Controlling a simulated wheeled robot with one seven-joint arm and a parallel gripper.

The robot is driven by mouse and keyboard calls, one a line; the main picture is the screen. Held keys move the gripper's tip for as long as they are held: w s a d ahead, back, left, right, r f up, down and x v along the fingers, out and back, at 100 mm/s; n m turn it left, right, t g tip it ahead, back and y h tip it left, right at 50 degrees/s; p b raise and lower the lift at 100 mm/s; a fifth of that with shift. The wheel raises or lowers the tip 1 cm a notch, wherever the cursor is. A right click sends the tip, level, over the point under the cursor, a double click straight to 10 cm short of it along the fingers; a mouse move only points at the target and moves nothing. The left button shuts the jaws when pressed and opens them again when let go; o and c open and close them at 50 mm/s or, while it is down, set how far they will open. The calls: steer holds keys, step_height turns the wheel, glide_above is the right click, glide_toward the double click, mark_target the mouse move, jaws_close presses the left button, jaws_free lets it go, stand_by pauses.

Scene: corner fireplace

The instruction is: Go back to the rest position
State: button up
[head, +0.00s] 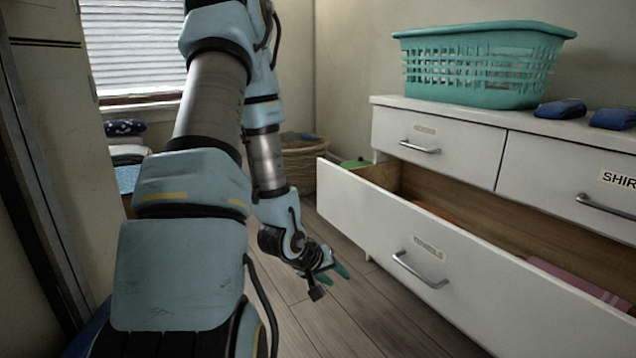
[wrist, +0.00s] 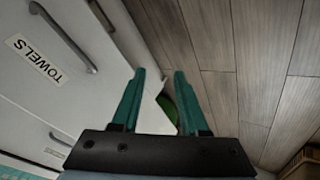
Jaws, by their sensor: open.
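My gripper (head: 337,277) hangs low over the floor, left of the open towels drawer. Its two teal fingers show in the wrist view (wrist: 160,100), spread apart with nothing held between them. The towels drawer (head: 350,220) is pulled out from the white dresser, and its label (wrist: 35,60) also shows in the wrist view. A pink cloth (head: 585,285) lies inside it at the right, and a bit of orange shows deeper in. My arm is bent downward in front of the window.
A teal laundry basket (head: 480,68) and dark blue folded items (head: 560,108) sit on the dresser top. A wicker basket (head: 305,165) stands in the far corner. A green object (head: 353,162) shows behind the drawer. The wooden floor (head: 340,325) around my gripper is clear.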

steer(key=s+a+r+m+g+y, duration=0.2)
steer(key=s+a+r+g+y, duration=0.3)
steer(key=s+a+r, duration=0.6)
step_height(320, 180, up, 38)
steer(key=w+t+p, duration=0.1)
steer(key=p, duration=3.4)
steer(key=shift+a+f+y, duration=0.15)
steer(key=shift+a+y, duration=0.15)
steer(key=shift+a, duration=0.15)
